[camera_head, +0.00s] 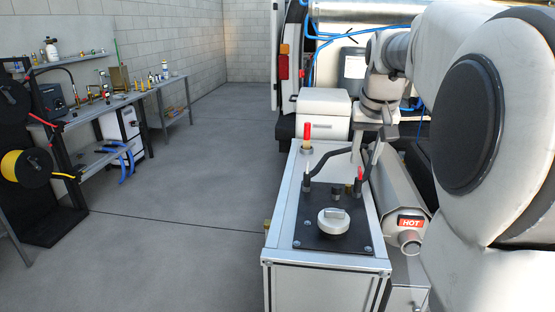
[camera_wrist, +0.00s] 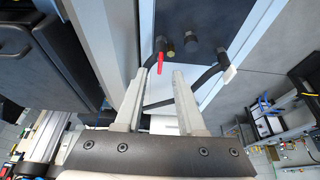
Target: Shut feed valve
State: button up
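My gripper (camera_wrist: 160,74) is open, with its two pale fingers apart and nothing visibly held between them. In the head view my gripper (camera_head: 373,152) points down near the back right of a black panel (camera_head: 314,240). A small red lever (camera_wrist: 160,48) lies just beyond the fingertips in the wrist view; it also shows in the head view (camera_head: 360,173), close to a finger. A white-tipped fitting (camera_wrist: 230,74) is on the other side. A round pale knob (camera_head: 333,220) sits on the panel's front. No label shows which part is the feed valve.
Black hoses (camera_head: 334,157) curve behind the panel. A taller red handle (camera_head: 307,132) stands at the back left. A cylinder marked HOT (camera_head: 411,222) runs along the right side. A white box (camera_head: 323,108) is behind. The floor to the left is clear.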

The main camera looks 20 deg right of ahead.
aim_at(361, 170)
jog(key=shift+x, duration=2.05)
grip_shut()
